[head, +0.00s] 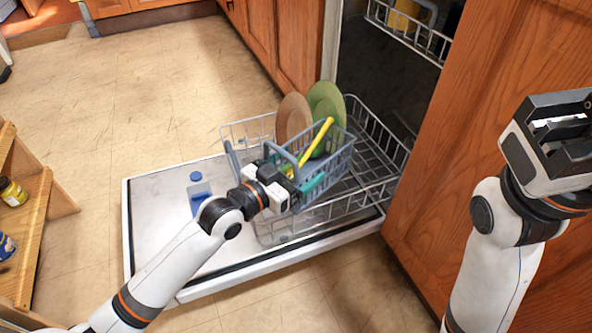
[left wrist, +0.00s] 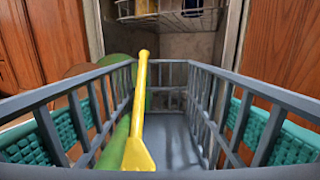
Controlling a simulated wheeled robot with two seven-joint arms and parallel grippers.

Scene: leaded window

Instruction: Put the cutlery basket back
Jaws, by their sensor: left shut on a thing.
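The blue-grey cutlery basket (head: 341,160) is at the lower dishwasher rack (head: 385,178), in front of the plates. A yellow utensil (head: 318,143) leans in it and sticks out over the rim. My left gripper (head: 293,180) is shut on the basket's near end. In the left wrist view the basket (left wrist: 190,125) fills the middle, with teal finger pads on both sides and the yellow utensil (left wrist: 138,115) inside. I cannot tell whether the basket's base touches the rack. My right gripper (head: 560,130) is at the right, away from the basket; its jaw opening is unclear.
A green plate (head: 325,100) and a brown plate (head: 292,118) stand in the rack behind the basket. The open dishwasher door (head: 155,215) lies flat, with a blue item (head: 200,195) on it. Wooden cabinets (head: 490,70) border the right. A wooden shelf (head: 35,215) stands at left.

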